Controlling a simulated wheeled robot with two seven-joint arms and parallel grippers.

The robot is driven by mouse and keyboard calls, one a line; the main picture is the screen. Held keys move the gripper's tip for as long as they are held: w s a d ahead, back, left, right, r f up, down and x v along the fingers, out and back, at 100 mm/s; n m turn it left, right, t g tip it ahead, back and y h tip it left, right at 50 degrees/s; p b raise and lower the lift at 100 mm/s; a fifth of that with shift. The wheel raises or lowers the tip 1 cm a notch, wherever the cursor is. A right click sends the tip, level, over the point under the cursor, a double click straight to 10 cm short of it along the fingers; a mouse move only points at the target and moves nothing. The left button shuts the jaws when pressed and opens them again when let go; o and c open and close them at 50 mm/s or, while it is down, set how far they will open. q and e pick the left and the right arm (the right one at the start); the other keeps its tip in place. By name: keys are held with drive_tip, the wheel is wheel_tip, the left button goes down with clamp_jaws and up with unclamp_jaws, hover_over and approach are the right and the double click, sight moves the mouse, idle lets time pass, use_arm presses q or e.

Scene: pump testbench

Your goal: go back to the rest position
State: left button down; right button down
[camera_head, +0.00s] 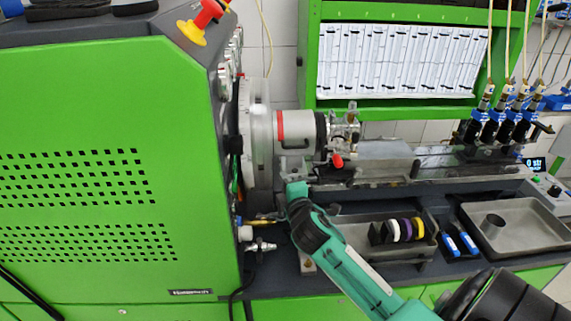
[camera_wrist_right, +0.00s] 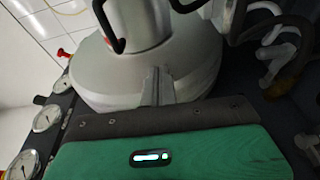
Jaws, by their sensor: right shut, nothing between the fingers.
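My right arm (camera_head: 352,270) reaches in from the lower right of the head view. My right gripper (camera_head: 294,171) is at its upper end, just below the silver pump (camera_head: 298,128) with the red band and beside the large round metal flange (camera_head: 259,140). In the right wrist view, the gripper's narrow grey fingers (camera_wrist_right: 157,88) are shut and empty in front of the flange (camera_wrist_right: 95,75). Whether they touch the metal cannot be told. My left gripper is not in view.
The green machine cabinet (camera_head: 95,180) stands left of the gripper, with gauges (camera_wrist_right: 47,117) along its side. A tray with several coloured rings (camera_head: 405,229), blue-white items (camera_head: 460,243) and a grey tray (camera_head: 525,225) lie to the right. The tiled wall stands behind.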

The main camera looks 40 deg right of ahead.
wheel_tip(320, 180, up, 5)
drive_tip(key=shift+r, duration=0.2)
drive_tip(key=s+a+f+m+g+y, duration=0.2)
drive_tip(key=s+a+f+m+g, duration=0.25)
drive_tip(key=s+f, duration=0.6)
drive_tip(key=s+a+f+m+g+y, duration=0.2)
drive_tip(key=s+a+f+m+g, duration=0.3)
drive_tip(key=s+f, duration=0.5)
drive_tip(key=s+a+f+m+g+y, duration=0.1)
drive_tip(key=s+a+f+m+g, duration=0.1)
drive_tip(key=s+a+f, duration=0.3)
drive_tip(key=s+a+m+g+y, duration=0.1)
drive_tip(key=s+a+g, duration=0.1)
drive_tip(key=s, duration=0.5)
wheel_tip(320, 180, down, 31)
drive_tip(key=g, duration=0.2)
drive_tip(key=s+d+f, duration=0.3)
drive_tip(key=s+f, duration=1.6)
drive_tip(key=shift+d+g, duration=0.2)
drive_tip(key=shift+g, duration=0.15)
